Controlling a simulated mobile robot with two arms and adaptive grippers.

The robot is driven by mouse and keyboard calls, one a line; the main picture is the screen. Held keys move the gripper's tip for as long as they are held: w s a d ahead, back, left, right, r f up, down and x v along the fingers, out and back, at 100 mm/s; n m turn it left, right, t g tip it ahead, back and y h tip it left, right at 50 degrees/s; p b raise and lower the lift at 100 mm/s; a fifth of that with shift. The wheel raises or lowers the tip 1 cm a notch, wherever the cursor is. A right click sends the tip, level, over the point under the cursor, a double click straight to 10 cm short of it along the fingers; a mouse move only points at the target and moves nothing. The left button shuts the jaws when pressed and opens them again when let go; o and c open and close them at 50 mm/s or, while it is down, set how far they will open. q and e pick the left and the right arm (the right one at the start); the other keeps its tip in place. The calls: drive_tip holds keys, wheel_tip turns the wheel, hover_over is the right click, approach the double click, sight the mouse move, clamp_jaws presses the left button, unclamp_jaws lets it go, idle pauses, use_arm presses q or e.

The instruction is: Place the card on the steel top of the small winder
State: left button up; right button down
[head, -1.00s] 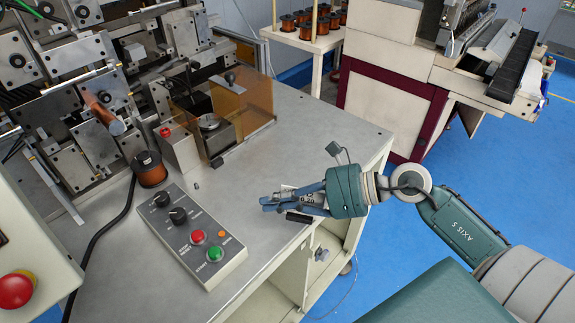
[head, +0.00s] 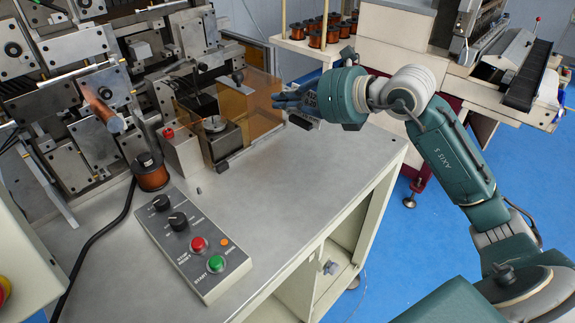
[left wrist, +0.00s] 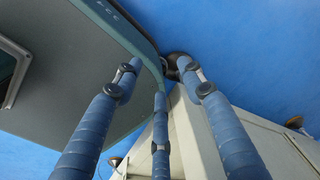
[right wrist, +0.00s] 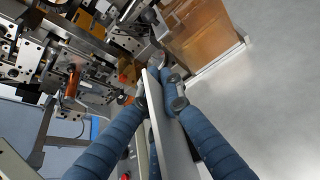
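The small winder is a cream cabinet with a bare grey steel top (head: 300,185), in the middle of the head view. My right gripper (head: 290,102) is above the top's far right part, beside the amber guard. In the right wrist view its blue fingers (right wrist: 160,88) are closed on a thin pale card (right wrist: 165,125), seen nearly edge-on between them. In the head view the card is mostly hidden by the gripper. My left gripper (left wrist: 160,75) shows only in the left wrist view. Its fingers are spread and empty, over the blue floor beside a cream cabinet.
On the steel top stand a control box (head: 192,240) with knobs and buttons, a copper spool (head: 150,172) and the winding mechanism with its amber guard (head: 255,105). A cream table (head: 310,45) with several copper spools is behind. The top's front right area is clear.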

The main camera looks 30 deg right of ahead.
drive_tip(key=p, duration=0.1)
hover_over(285, 170)
wheel_tip(285, 170, down, 12)
drive_tip(key=shift+w+f, duration=0.1)
drive_tip(key=shift+f, duration=0.15)
wheel_tip(285, 170, down, 4)
drive_tip(key=shift+f, duration=0.2)
use_arm(q)
drive_tip(key=shift+s+d+r, duration=0.2)
drive_tip(key=shift+s+r, duration=0.5)
drive_tip(key=shift+r, duration=0.05)
use_arm(e)
drive_tip(key=c, duration=2.4)
unclamp_jaws()
drive_tip(key=shift+f, duration=0.15)
drive_tip(key=o, duration=0.5)
drive_tip(key=shift+c, duration=0.2)
use_arm(q)
drive_tip(key=shift+w+a, duration=0.1)
drive_tip(key=shift+w, duration=0.05)
